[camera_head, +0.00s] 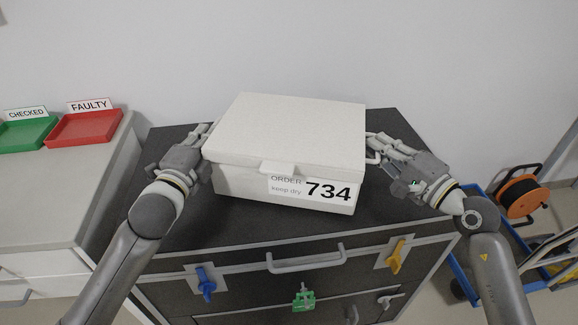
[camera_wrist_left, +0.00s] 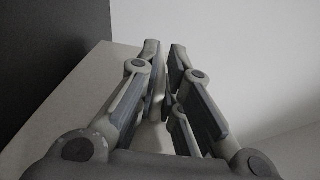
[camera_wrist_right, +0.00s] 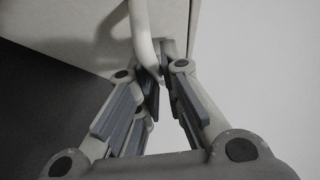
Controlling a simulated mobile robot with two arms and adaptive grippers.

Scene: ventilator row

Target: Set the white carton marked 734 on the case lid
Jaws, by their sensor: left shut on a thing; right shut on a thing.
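The white carton marked 734 (camera_head: 285,135) is level over the dark top of the case (camera_head: 240,229). I cannot tell whether its base touches the lid or hangs just above it. My left gripper (camera_head: 206,137) is shut at the carton's left side, on a handle mostly hidden by the fingers. My right gripper (camera_head: 374,146) is shut on the carton's right handle (camera_wrist_right: 144,35), a pale bent bar. The carton's side shows in the left wrist view (camera_wrist_left: 78,88) and the right wrist view (camera_wrist_right: 80,28).
A cabinet at left bears a green CHECKED tray (camera_head: 28,134) and a red FAULTY tray (camera_head: 84,128). The case front has a grey handle (camera_head: 306,262), and blue, green and orange fittings. At right stands a blue cart (camera_head: 468,275) and an orange cable reel (camera_head: 519,196).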

